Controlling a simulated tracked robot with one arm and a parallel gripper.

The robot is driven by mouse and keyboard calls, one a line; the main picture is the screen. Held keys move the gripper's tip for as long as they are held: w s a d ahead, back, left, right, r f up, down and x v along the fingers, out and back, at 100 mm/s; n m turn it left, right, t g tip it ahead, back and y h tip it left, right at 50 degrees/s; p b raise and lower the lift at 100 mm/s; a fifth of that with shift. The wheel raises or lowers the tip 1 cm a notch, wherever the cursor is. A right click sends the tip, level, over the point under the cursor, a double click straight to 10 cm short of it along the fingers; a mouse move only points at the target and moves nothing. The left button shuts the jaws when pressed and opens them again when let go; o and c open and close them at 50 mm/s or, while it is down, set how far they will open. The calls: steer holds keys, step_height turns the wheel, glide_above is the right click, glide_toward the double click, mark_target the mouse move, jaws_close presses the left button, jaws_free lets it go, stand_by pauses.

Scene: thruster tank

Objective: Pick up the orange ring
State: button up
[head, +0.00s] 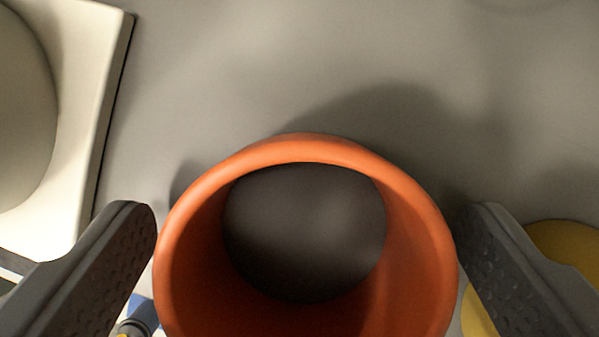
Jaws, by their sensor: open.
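The orange ring (300,149) stands on the grey floor in the lower middle of the head view, its round opening facing up toward me. Its near edge is cut off by the bottom of the picture. My gripper (308,215) is open, with one dark textured finger at the left of the ring and the other at the right. The ring lies between the two fingers. The left fingertip is close to the ring's wall, and the right one has a small gap. I cannot tell whether either finger touches it.
A white panel (95,95) with a rounded recess stands at the left edge. A yellow object (565,243) lies partly hidden behind the right finger. A small blue object (142,313) shows at the lower left. The grey floor (330,60) beyond the ring is clear.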

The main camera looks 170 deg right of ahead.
steer(key=shift+w+f, duration=0.15)
steer(key=shift+f, duration=0.15)
steer(key=c, duration=1.1)
steer(key=shift+o, duration=0.2)
steer(key=shift+r, duration=0.15)
